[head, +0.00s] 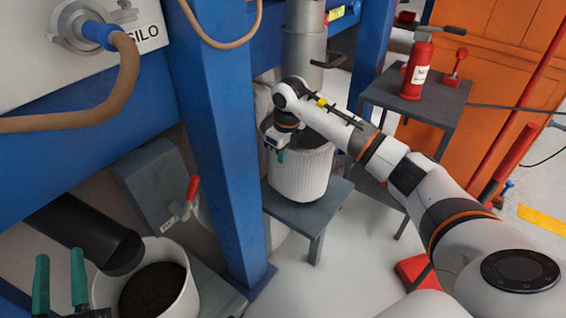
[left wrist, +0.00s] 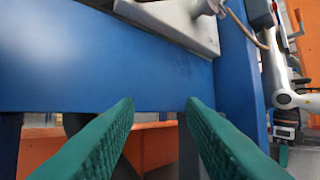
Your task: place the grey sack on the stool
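The grey sack (head: 300,178) is a pale, ribbed, round container with an open top that looks dark inside. It stands upright on the grey stool (head: 316,221), below a metal spout and partly behind a blue post. My right gripper (head: 279,152) points down at the sack's left rim; a green finger shows there, but whether it is shut on the rim cannot be told. My left gripper (head: 61,284) is at the lower left, apart from the sack. Its green fingers are spread and empty, also in the left wrist view (left wrist: 158,110).
A white bucket (head: 188,300) with dark material stands below a black pipe (head: 85,235) at the lower left. The blue post (head: 222,150) stands between it and the sack. A grey side table (head: 440,103) holds a red bottle (head: 415,72). A red object (head: 412,268) lies on the floor.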

